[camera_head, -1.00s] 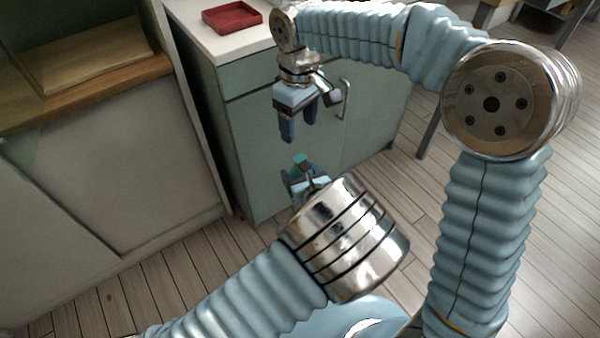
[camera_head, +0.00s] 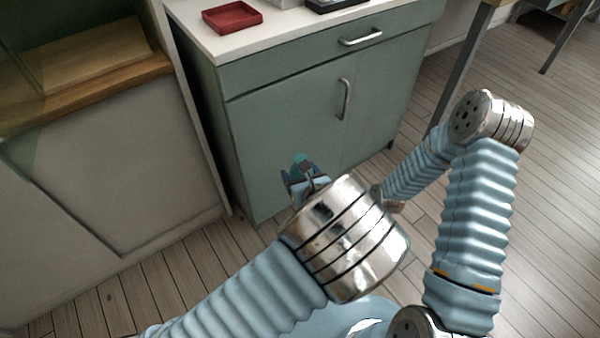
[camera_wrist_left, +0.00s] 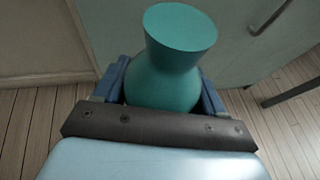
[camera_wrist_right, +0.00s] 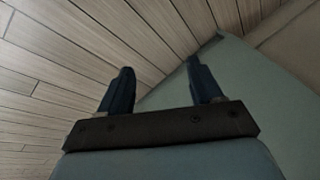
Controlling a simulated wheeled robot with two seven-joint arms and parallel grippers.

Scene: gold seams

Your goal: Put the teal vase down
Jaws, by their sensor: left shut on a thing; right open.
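The teal vase (camera_wrist_left: 172,60) fills the middle of the left wrist view, with its flared top toward the camera. My left gripper (camera_wrist_left: 163,88) is shut on its body, one blue finger on each side. In the head view the vase (camera_head: 302,161) is a small teal patch beyond my left gripper (camera_head: 303,182), in front of the green cabinet and well below its top. My left wrist hides most of it there. My right gripper (camera_wrist_right: 155,88) is open and empty in the right wrist view, its fingers apart. In the head view the right gripper is hidden behind my left wrist.
The green cabinet (camera_head: 290,125) has a white top (camera_head: 207,37) with a red tray (camera_head: 232,17) and a dark tray (camera_head: 335,4) on it. A cream unit with a wooden shelf (camera_head: 105,90) stands at left. Wooden floor (camera_head: 560,140) is clear at right.

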